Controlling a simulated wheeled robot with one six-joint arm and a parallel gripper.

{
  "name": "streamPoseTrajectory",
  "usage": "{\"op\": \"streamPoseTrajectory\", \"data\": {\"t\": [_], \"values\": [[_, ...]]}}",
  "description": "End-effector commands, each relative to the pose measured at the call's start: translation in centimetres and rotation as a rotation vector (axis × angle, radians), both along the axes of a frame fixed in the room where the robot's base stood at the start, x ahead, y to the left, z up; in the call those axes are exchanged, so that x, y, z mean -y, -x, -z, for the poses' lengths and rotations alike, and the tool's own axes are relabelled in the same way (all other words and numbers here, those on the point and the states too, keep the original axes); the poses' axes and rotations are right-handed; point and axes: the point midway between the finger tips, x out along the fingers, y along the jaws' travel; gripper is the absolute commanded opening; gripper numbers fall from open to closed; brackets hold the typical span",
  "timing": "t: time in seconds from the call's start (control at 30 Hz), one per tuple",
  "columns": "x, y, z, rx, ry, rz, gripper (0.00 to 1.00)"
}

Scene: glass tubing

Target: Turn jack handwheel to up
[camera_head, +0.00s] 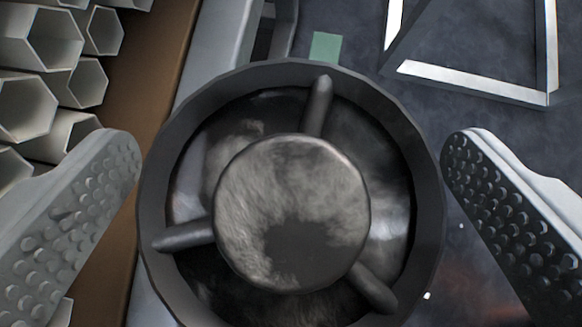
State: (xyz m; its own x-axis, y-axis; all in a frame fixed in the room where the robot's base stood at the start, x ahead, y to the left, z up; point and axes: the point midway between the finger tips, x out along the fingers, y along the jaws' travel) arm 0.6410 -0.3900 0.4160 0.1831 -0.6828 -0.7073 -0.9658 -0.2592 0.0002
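The jack handwheel (160,160) fills the middle of the view. It has a dark grey rim, a round scuffed metal hub (292,213) and three spokes, one pointing up, one left and one lower right. My gripper (291,155) is open, with one studded finger on each side of the wheel. The left finger lies close to the rim's left edge, and the right finger lies close to its right edge. I cannot tell whether either finger touches the rim. The lower part of the rim is cut off by the frame. No up mark shows on the wheel.
Several hexagonal tubes (40,40) are stacked at the left beside a brown board (140,90). A grey beam (215,50) runs behind the wheel. A white angled frame (470,80) and a small green patch (325,47) lie on the dark floor beyond.

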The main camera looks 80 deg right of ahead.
Motion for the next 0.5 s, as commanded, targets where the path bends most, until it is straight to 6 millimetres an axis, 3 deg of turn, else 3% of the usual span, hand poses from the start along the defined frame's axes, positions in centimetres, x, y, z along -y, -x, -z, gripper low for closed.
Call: {"op": "streamPoseTrajectory", "data": {"t": [0.03,0.13,0.5], "values": [[-0.01,0.0,-0.01,0.0,0.0,0.0,0.86],[-0.01,0.0,-0.01,0.0,0.0,0.0,0.68],[0.03,0.03,-0.02,0.0,0.0,-0.044,0.68]]}}
